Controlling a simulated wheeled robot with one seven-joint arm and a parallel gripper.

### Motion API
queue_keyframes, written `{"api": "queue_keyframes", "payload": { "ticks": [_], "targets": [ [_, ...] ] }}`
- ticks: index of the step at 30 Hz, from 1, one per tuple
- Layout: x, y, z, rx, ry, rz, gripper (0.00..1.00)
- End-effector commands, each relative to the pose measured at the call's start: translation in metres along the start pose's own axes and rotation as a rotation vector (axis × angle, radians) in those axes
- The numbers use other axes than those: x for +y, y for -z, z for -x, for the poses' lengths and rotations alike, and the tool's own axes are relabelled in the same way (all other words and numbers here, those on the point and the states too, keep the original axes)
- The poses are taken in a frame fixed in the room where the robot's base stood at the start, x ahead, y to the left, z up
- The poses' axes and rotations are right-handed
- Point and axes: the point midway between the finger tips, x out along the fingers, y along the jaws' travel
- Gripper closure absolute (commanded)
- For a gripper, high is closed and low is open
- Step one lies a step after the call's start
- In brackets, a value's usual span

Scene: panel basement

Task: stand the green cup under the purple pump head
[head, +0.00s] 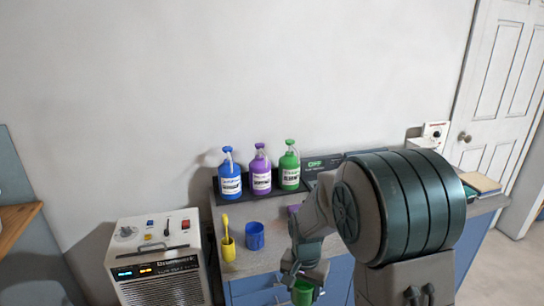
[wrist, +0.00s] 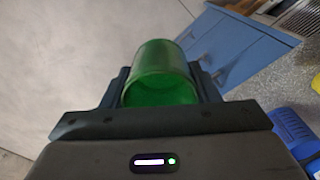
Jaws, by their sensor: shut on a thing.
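The green cup (head: 302,292) is low in the head view, at the front edge of the counter. My gripper (head: 305,278) is shut on it, and it also shows between the two fingers in the wrist view (wrist: 160,75). The purple pump bottle (head: 261,172) stands on a dark raised shelf at the back of the counter, its purple pump head (head: 259,147) on top. A blue pump bottle (head: 230,177) stands to its left and a green pump bottle (head: 290,167) to its right.
A grey machine (head: 158,262) stands further left. My arm hides much of the counter's right part.

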Motion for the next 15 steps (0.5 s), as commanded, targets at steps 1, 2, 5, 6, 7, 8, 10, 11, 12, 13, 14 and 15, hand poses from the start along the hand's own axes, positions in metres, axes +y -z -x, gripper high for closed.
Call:
{"api": "queue_keyframes", "payload": {
  "ticks": [1,2,5,6,7,8,10,11,12,13,14,15],
  "targets": [
    [0.007,0.009,-0.014,-0.005,-0.003,0.042,0.69],
    [0.010,0.013,-0.020,-0.006,-0.003,0.075,0.69],
    [0.021,0.027,-0.043,-0.007,0.000,0.180,0.69],
    [0.025,0.031,-0.051,-0.009,0.001,0.220,0.69],
    [0.028,0.035,-0.057,-0.009,0.003,0.247,0.69],
    [0.031,0.037,-0.062,-0.010,0.003,0.272,0.69],
    [0.037,0.043,-0.074,-0.010,0.007,0.327,0.69],
    [0.039,0.045,-0.078,-0.010,0.009,0.348,0.69],
    [0.042,0.047,-0.082,-0.009,0.011,0.371,0.69],
    [0.043,0.049,-0.086,-0.010,0.012,0.385,0.69],
    [0.045,0.050,-0.088,-0.009,0.013,0.399,0.69],
    [0.046,0.051,-0.090,-0.008,0.014,0.414,0.69]
  ]
}}
